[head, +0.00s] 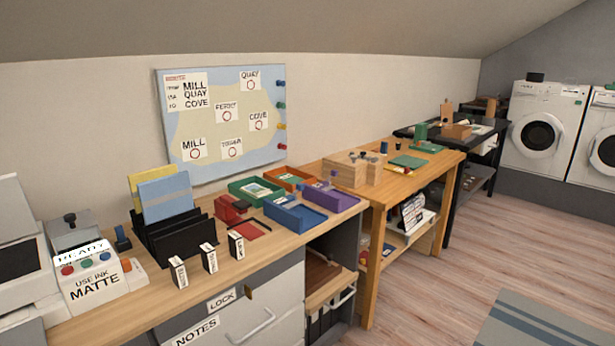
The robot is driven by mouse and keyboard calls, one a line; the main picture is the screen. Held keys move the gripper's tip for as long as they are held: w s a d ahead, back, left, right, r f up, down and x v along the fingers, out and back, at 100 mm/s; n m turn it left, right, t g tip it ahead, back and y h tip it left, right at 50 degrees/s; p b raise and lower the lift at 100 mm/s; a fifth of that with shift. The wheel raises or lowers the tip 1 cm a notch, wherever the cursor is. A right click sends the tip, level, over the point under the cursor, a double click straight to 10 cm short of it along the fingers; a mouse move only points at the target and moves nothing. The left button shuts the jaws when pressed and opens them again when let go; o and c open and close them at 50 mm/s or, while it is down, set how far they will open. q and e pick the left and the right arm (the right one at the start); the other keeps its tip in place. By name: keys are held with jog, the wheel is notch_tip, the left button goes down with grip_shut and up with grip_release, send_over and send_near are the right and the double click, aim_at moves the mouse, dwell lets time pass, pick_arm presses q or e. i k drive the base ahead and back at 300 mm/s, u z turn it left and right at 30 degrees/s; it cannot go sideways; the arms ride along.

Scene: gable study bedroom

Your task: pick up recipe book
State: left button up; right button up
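I cannot make out any item labelled as a recipe book. Several book-like things show. A blue folder or book (165,197) and a yellow one (150,174) stand upright in a black rack (178,243) on the near desk. A flat green item (408,162) lies on the wooden table (376,190). A black-and-white item with print (412,213) stands on the shelf below that table; its text is too small to read. Neither of my grippers is in view.
The near desk (88,322) holds a label box (97,288), small labelled blocks (209,258) and coloured trays (295,213). A map board (222,122) hangs above. White washers (541,130) stand at the back right. The wooden floor (440,275) is open, with a striped rug (540,325).

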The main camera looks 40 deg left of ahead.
aim_at(288, 178)
jog(key=i, duration=3.45)
jog(key=u, duration=3.25)
